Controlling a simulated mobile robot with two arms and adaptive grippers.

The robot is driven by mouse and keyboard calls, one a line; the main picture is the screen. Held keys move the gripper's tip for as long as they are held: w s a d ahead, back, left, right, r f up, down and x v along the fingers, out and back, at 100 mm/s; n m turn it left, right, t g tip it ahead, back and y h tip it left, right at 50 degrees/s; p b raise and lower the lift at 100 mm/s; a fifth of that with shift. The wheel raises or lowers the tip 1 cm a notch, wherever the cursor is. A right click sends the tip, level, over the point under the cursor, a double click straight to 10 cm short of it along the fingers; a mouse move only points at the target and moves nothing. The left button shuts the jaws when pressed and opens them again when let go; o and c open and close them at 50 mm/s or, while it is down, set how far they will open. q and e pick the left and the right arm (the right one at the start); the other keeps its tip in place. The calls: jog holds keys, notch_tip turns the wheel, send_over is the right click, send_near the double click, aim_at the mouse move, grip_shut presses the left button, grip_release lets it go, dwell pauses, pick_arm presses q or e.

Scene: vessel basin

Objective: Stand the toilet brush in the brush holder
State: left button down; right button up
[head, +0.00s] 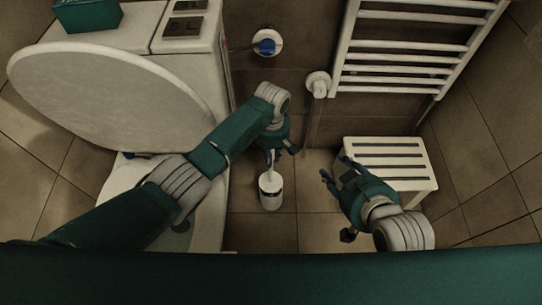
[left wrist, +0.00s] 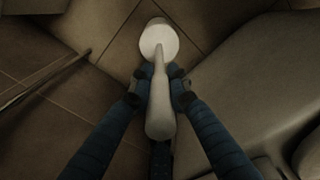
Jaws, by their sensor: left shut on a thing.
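The white toilet brush (head: 270,173) is held by its handle in my left gripper (head: 273,154), which is shut on it. The brush points down at the white round brush holder (head: 270,201) on the tiled floor beside the toilet. In the left wrist view the handle (left wrist: 160,112) lies between the fingers (left wrist: 161,88), and its far end meets a white disc (left wrist: 159,41). The brush head is hidden, and I cannot tell how deep it sits in the holder. My right gripper (head: 336,172) is open and empty, right of the holder.
The toilet with its raised lid (head: 110,80) stands at the left. A white slatted stool (head: 390,165) is at the right, close to my right gripper. A towel rail (head: 405,55) hangs on the back wall. Bare floor tiles (head: 265,232) lie in front of the holder.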

pick_arm(q)
jog(key=c, duration=1.6)
grip_release()
jog(key=shift+o, duration=0.2)
jog(key=shift+r, duration=0.1)
notch_tip(320, 180, up, 12)
jog(key=shift+f, duration=0.1)
